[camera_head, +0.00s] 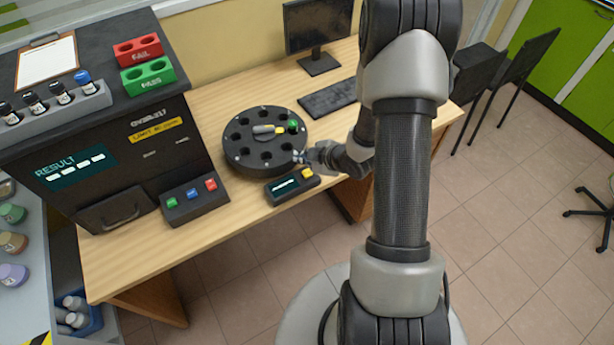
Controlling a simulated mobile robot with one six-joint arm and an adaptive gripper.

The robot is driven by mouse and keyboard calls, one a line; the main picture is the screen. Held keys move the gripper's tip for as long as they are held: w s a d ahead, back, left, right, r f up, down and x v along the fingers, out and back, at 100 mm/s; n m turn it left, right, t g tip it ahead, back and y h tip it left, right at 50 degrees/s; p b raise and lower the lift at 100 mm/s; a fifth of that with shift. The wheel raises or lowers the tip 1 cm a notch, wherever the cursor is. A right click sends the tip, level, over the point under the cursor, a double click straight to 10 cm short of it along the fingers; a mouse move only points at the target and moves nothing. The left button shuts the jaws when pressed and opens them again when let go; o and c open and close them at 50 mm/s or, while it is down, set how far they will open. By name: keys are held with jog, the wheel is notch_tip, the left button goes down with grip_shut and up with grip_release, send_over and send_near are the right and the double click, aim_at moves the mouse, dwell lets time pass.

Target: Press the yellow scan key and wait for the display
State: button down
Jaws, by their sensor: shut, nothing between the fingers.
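The yellow scan key (307,173) is on the right end of a small black box at the table's front edge. The box's display (286,186) shows a short pale line, too small to read. My gripper (301,157) is shut and empty, just behind and above the yellow key, near the rim of the black carousel. It looks apart from the key, though the exact gap is hard to tell. The round black carousel (243,161) has several holes around its top, a green spot and a grey pointer-like piece in the middle.
A black analyser (100,150) with a "RESULT" panel stands left, with bottles, a clipboard, and red (138,49) and green (148,76) racks on top. A button box (193,201) sits in front. A keyboard (330,97) and monitor (318,28) are behind. Bare wood (215,100) lies behind the carousel.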

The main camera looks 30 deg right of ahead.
aim_at(305, 175)
jog(key=shift+f+b, duration=1.3)
jog(key=shift+f, duration=0.55)
jog(key=shift+f+b, duration=0.4)
jog(key=shift+b, duration=0.05)
jog(key=shift+f+b, duration=0.45)
jog(key=shift+f, duration=0.05)
dwell(0.5)
jog(key=shift+r+p, duration=0.75)
jog(key=shift+r, duration=0.2)
jog(key=shift+r+p, duration=1.9)
jog(key=shift+r, duration=0.65)
